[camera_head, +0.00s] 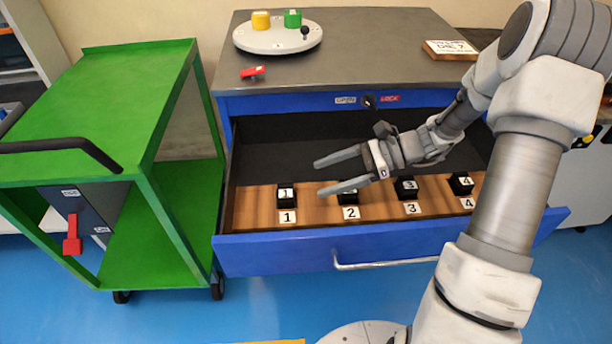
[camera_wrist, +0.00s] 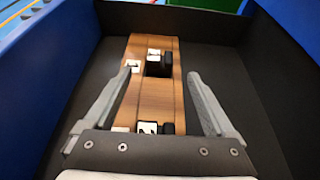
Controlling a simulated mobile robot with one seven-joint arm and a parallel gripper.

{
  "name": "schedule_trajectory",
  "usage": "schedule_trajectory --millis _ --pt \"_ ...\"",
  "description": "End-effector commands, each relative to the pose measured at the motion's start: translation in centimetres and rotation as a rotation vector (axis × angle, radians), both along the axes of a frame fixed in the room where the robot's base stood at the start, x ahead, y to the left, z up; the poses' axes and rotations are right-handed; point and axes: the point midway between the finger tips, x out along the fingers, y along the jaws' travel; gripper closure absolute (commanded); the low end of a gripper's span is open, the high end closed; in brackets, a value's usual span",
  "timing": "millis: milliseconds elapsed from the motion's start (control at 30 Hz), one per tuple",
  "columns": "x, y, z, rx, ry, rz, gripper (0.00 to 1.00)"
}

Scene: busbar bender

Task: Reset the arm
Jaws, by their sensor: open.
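My gripper (camera_head: 340,173) is open and empty. In the head view it reaches in from the right, over the open blue drawer (camera_head: 290,253), with its fingers pointing left above the wooden board (camera_head: 318,202). Black blocks numbered 1 (camera_head: 286,195), 2 (camera_head: 348,195), 3 (camera_head: 406,187) and 4 (camera_head: 461,184) stand on the board behind matching labels. The near finger partly covers block 2. In the wrist view the fingers (camera_wrist: 165,90) are spread on both sides of the board, with a black block (camera_wrist: 158,63) beyond them and another partly hidden by the gripper body.
A green cart (camera_head: 100,110) stands left of the blue cabinet. The grey cabinet top (camera_head: 350,50) carries a round plate (camera_head: 277,38) with yellow and green buttons, a red piece (camera_head: 252,71) and a sign (camera_head: 451,48). The drawer has a front handle (camera_head: 385,264).

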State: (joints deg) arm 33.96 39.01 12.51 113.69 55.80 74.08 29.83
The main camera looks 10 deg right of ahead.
Motion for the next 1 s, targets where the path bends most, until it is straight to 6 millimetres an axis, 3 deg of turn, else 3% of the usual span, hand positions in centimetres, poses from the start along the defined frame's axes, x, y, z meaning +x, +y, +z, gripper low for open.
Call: schedule_trajectory --millis 200,767,1000 --pt "-0.1 -1.6 0.7 0.001 0.001 0.0 0.1" --pt "-0.1 -1.7 0.9 -0.012 -0.006 0.005 0.1" --pt "-1.4 -1.4 3.5 -0.19 -0.116 0.078 0.1"
